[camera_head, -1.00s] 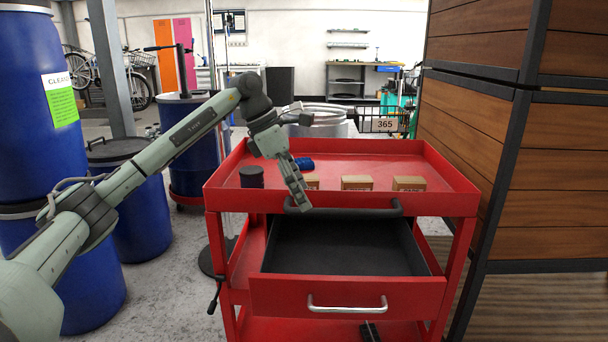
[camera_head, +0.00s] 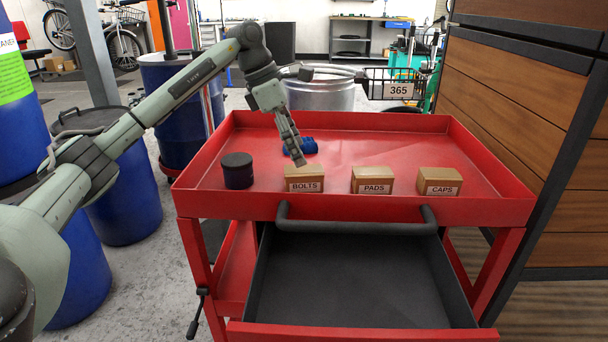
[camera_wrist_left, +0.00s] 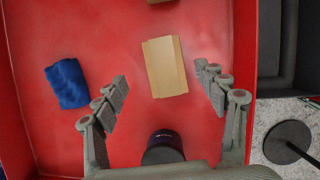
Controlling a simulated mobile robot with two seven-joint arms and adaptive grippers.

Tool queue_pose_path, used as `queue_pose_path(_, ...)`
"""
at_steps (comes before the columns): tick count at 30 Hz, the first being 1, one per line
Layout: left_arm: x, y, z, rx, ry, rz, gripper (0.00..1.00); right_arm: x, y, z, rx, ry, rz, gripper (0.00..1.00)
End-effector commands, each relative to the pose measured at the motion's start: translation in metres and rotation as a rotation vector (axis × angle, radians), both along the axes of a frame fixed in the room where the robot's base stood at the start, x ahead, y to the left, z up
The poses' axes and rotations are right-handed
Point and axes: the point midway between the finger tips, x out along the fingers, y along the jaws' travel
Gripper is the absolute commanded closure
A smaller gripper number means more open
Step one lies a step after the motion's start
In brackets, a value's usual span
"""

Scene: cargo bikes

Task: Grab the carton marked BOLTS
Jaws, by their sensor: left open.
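The carton marked BOLTS (camera_head: 304,179) is a small brown box at the front of the red cart's top tray, its label facing me. In the left wrist view the same carton (camera_wrist_left: 165,67) lies ahead of and between the two fingers. My left gripper (camera_head: 294,157) is above the carton, pointing down. In the left wrist view my left gripper (camera_wrist_left: 164,92) is spread open with nothing between its fingertips. Cartons marked PADS (camera_head: 372,181) and CAPS (camera_head: 439,182) stand in a row to its right. My right gripper is not in view.
The red tray (camera_head: 400,135) has raised walls. A dark round tub (camera_head: 237,170) stands left of the carton, and a blue roll (camera_head: 304,146) lies behind it. The cart's drawer (camera_head: 350,280) is open and empty below. Wooden panelling (camera_head: 510,120) stands close on the right.

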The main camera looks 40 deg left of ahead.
Motion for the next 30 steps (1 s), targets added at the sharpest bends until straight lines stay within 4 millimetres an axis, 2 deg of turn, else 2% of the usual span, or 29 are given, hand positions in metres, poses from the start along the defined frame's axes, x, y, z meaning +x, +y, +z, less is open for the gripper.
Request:
queue_pose_path(12, 0.006, -0.018, -0.053, -0.001, 0.001, -0.001, 0.28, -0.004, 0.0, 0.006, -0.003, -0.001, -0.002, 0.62)
queue_pose_path(16, 0.008, -0.02, -0.061, -0.001, 0.001, -0.001, 0.28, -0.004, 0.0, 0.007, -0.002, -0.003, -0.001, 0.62)
queue_pose_path(22, 0.009, -0.02, -0.061, -0.001, 0.0, 0.0, 0.28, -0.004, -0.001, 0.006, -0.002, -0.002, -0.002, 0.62)
queue_pose_path(30, 0.008, -0.02, -0.061, -0.001, 0.001, 0.0, 0.61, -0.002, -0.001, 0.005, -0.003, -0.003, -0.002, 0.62)
